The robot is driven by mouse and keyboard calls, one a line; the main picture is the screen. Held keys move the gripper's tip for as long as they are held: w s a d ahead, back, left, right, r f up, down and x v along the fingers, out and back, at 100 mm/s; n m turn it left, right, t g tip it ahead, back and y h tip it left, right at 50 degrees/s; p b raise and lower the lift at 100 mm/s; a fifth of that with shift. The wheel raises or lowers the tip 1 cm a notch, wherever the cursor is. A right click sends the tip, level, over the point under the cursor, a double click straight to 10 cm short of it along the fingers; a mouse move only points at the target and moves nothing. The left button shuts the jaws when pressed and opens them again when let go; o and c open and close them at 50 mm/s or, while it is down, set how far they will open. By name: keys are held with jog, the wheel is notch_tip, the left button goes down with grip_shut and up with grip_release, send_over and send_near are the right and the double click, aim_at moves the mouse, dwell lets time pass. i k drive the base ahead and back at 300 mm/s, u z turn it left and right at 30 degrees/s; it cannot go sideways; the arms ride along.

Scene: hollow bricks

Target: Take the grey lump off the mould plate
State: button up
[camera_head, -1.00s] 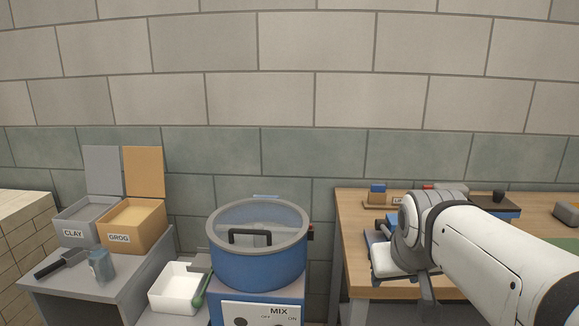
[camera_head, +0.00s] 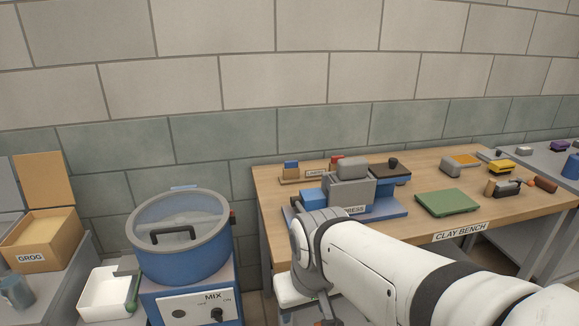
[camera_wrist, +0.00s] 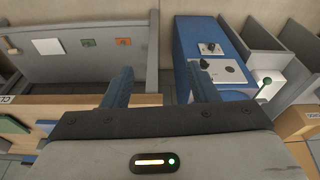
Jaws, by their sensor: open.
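A rounded grey lump (camera_head: 451,167) is on the clay bench, in front of and left of an orange panel in a grey frame (camera_head: 466,160). I cannot tell whether this frame is the mould plate or what lies under the lump. My gripper (camera_wrist: 160,68) is open and empty in the wrist view, with its two fingers wide apart. It hangs low in front of the bench, well left of and nearer than the lump. In the head view my forearm hides most of it. Neither the lump nor the frame is recognisable in the wrist view.
The blue and grey press (camera_head: 350,190) stands between my arm and the lump. A green mat (camera_head: 447,202) lies near the front edge of the clay bench (camera_head: 400,226). The blue mixer (camera_head: 178,250) stands left, beside a white bin (camera_head: 105,295).

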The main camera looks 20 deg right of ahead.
aim_at(350, 168)
jog(key=k, duration=1.15)
jog(key=z, duration=0.85)
jog(key=i, duration=2.3)
jog(key=u, duration=0.6)
jog(key=k, duration=0.95)
jog(key=u, duration=0.15)
jog(key=i, duration=0.65)
